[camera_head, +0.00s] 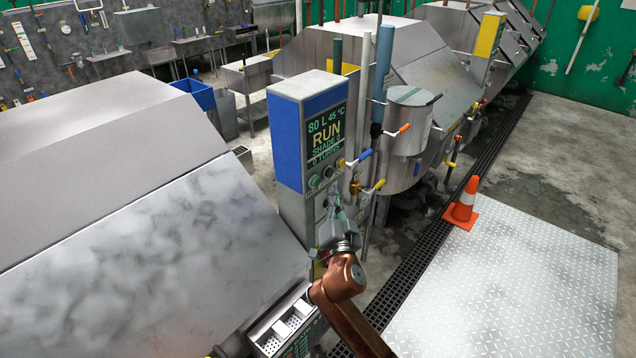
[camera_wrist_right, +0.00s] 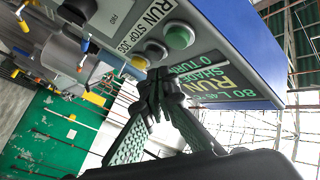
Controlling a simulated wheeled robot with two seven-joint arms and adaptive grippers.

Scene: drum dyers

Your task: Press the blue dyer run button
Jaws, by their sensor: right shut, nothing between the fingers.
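The blue-banded dyer control box (camera_head: 287,147) stands upright near the centre of the head view. Its screen (camera_head: 326,135) reads 80 L 45 °C, RUN, SHADE 0, 0 TURNS. The green run button (camera_head: 314,183) is below the screen; in the right wrist view the green button (camera_wrist_right: 180,37) sits beside a RUN STOP JOG label. A dark button (camera_wrist_right: 155,49) is next to it. My right gripper (camera_head: 336,204) is in front of the box's lower face. Its fingertips (camera_wrist_right: 158,78) are together and empty, close to the buttons; contact cannot be told. My left gripper is not in view.
Pipes and coloured valve handles (camera_head: 365,155) stand just right of the box, with a steel canister (camera_head: 405,125) beyond. A large steel dyer (camera_head: 150,240) fills the left. An orange cone (camera_head: 462,205) stands by the tread plate (camera_head: 510,285) at right.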

